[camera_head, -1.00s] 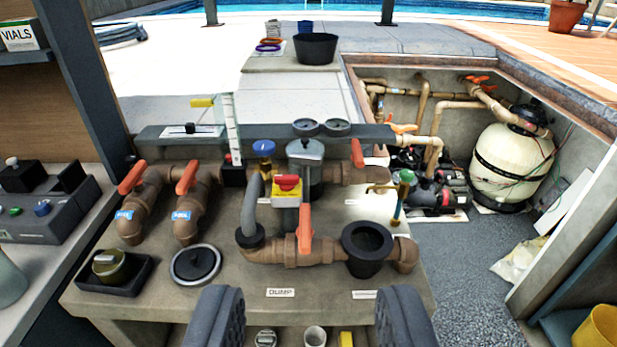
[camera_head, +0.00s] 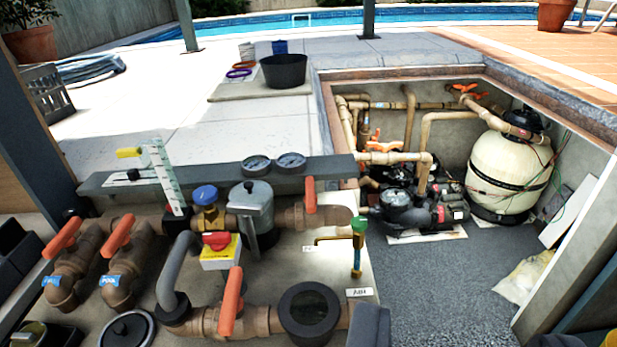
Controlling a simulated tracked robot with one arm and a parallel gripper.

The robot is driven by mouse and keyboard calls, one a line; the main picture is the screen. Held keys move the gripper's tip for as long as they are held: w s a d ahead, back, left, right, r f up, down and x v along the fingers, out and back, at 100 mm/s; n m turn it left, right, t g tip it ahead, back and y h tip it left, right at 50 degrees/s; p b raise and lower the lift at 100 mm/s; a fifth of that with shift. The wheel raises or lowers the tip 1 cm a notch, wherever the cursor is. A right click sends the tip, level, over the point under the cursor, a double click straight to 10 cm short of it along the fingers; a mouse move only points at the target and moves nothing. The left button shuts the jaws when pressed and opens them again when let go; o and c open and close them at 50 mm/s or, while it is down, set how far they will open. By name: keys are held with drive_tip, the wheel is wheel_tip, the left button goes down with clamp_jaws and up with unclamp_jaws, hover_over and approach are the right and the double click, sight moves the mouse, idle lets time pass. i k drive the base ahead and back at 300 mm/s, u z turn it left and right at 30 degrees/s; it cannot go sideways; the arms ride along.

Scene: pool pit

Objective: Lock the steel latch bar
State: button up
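I cannot make out with certainty which part is the steel latch bar. A grey metal rail (camera_head: 225,175) runs along the back of the pipe bench. On its left end lies a small white plate with a black knob (camera_head: 133,175), beside an upright white scale strip (camera_head: 165,177) with a yellow block (camera_head: 129,152). My gripper (camera_head: 462,328) shows only as dark fingertips at the bottom edge, one right of the black pipe cup and one farther right. They stand apart with nothing held between them. The rest of the gripper is out of frame.
Brown pipes with orange handles (camera_head: 230,302), a steel canister (camera_head: 252,210) and a green-topped brass tap (camera_head: 358,238) crowd the bench. Right of it is the pit with a pump (camera_head: 408,208), a cream filter tank (camera_head: 507,172) and open grey floor (camera_head: 440,280).

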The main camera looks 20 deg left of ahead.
sight(256, 210)
drive_tip(key=i, duration=1.05)
drive_tip(key=u, duration=0.6)
